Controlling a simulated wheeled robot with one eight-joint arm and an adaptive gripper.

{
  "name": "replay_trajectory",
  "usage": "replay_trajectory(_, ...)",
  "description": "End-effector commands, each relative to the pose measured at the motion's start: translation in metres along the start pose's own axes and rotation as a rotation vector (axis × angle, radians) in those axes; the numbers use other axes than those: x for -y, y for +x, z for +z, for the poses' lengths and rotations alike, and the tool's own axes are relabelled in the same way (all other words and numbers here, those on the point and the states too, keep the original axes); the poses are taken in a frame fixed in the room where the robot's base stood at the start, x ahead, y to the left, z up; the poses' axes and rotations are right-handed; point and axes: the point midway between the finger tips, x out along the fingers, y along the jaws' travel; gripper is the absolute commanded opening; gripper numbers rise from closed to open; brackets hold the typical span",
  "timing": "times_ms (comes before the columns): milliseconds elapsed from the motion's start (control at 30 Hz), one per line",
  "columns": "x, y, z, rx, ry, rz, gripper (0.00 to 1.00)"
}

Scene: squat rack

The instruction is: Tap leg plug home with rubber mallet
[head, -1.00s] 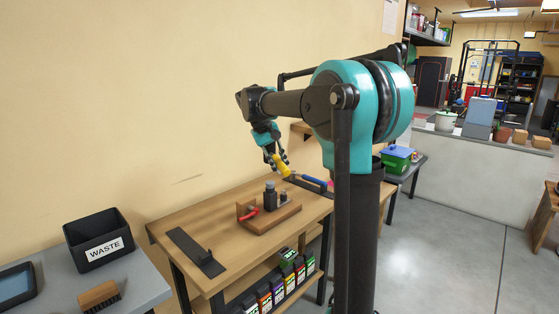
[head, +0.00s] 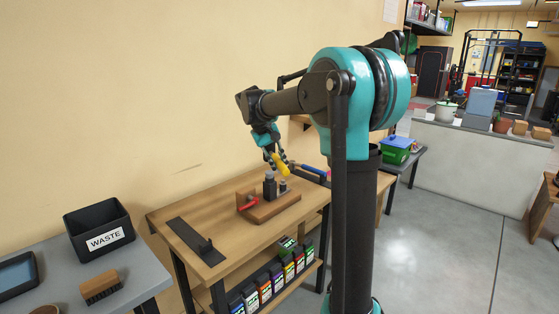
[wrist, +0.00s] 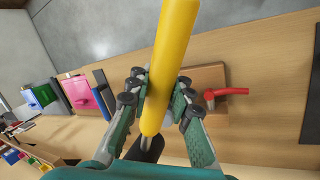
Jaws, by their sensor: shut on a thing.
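My gripper (head: 272,153) is shut on a yellow handle (wrist: 170,60), probably the mallet's. It tilts in the jaws above the bench; in the head view the yellow handle (head: 280,163) hangs close over the fixture. I cannot make out a mallet head; a dark end shows below the yellow in the wrist view. A wooden block (head: 277,211) lies on the bench, with a dark upright cylinder (head: 269,188), a smaller grey-topped one (head: 283,187) and a red lever (head: 249,204). I cannot tell which part is the leg plug. In the wrist view, handle and fingers hide much of the block (wrist: 208,76).
A blue-handled tool (head: 312,171) lies at the bench's far right. A black WASTE bin (head: 100,235) and a brush (head: 100,287) stand on the grey table. Several boxes (head: 280,275) fill the shelf below. A wall runs behind.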

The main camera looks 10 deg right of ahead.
Motion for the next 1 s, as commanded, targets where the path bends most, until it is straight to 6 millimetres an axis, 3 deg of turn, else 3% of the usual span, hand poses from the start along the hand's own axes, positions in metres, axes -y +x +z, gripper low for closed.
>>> replay_trajectory(467, 0.012, 0.029, 0.000, 0.000, 0.000, 0.000, 0.00)
replay_trajectory(1000, -0.007, -0.017, 0.000, 0.000, 0.000, 0.000, 0.00)
